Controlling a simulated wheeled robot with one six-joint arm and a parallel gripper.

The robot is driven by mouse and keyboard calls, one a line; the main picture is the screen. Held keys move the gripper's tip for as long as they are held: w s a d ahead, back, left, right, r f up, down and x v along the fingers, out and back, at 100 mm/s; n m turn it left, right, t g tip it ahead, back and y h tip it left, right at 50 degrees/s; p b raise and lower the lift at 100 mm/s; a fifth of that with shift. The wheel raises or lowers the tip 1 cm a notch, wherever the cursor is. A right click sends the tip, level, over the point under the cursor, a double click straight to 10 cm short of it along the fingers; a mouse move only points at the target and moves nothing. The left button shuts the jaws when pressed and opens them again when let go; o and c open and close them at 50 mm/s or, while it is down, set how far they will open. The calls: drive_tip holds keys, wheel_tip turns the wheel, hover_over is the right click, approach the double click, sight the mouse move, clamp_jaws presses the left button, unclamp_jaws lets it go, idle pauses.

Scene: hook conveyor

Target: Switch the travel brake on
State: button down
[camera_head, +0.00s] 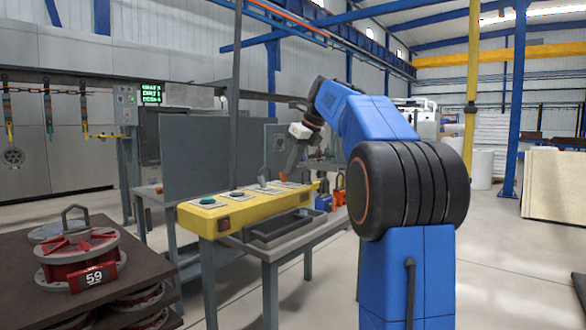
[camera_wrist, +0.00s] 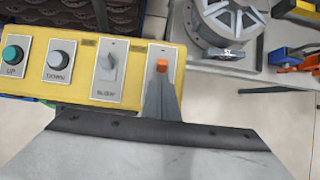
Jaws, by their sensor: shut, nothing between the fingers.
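Contact cannot be told. My gripper (camera_head: 294,160) is over the panel's far end in the head view.
A grey round part (camera_wrist: 220,22) is beside the panel. Blue (camera_head: 323,200) and orange (camera_head: 340,194) items stand past it. Red flanged parts (camera_head: 80,258) sit on a dark table at left. A grey upright sheet (camera_head: 205,155) stands behind.

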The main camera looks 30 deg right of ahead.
drive_tip(key=shift+r, duration=0.8)
drive_tip(key=shift+s+d+r, duration=0.2)
drive_tip(key=shift+s, duration=0.3)
wheel_tip(320, 180, up, 11)
drive_tip(key=shift+s, duration=0.4)
drive_tip(key=shift+d, duration=0.1)
idle(0.6)
